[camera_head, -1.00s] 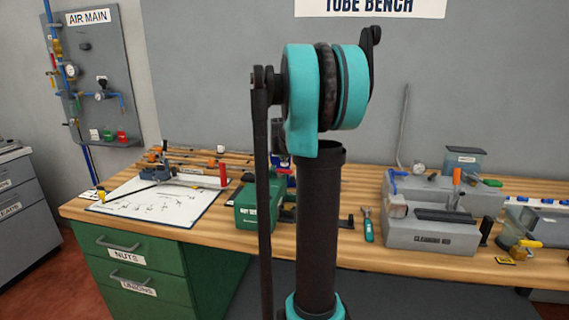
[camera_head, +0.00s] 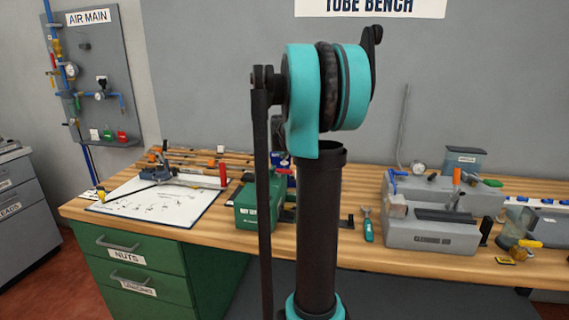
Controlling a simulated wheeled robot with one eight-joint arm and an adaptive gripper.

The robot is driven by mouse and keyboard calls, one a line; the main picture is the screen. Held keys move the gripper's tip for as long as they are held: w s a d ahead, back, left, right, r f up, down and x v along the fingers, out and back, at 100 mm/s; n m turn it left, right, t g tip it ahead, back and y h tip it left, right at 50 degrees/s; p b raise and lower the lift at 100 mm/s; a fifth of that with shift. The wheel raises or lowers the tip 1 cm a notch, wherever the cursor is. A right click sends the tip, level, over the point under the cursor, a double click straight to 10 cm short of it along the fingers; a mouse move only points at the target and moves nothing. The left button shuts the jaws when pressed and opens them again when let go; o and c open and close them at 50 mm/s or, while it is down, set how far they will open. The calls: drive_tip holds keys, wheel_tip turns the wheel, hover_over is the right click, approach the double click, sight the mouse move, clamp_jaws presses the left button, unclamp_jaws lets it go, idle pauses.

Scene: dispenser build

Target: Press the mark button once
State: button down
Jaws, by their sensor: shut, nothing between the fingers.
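No button that I can read as the mark button shows in this view. A panel labelled AIR MAIN (camera_head: 112,60) hangs on the wall at the left. Low on it are a white button-like part (camera_head: 94,134), a green one (camera_head: 108,135) and a red one (camera_head: 121,136); any lettering on them is too small to read. A dark blue box with a white label (camera_head: 282,156) shows partly behind my arm at the back of the bench. My arm's dark column and teal joint fill the middle and hide part of the bench. My gripper is not visible.
Green drawers (camera_head: 140,275) are below.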

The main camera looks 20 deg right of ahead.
drive_tip(key=shift+r, duration=0.4)
drive_tip(key=shift+r, duration=2.5)
drive_tip(key=shift+s, duration=0.1)
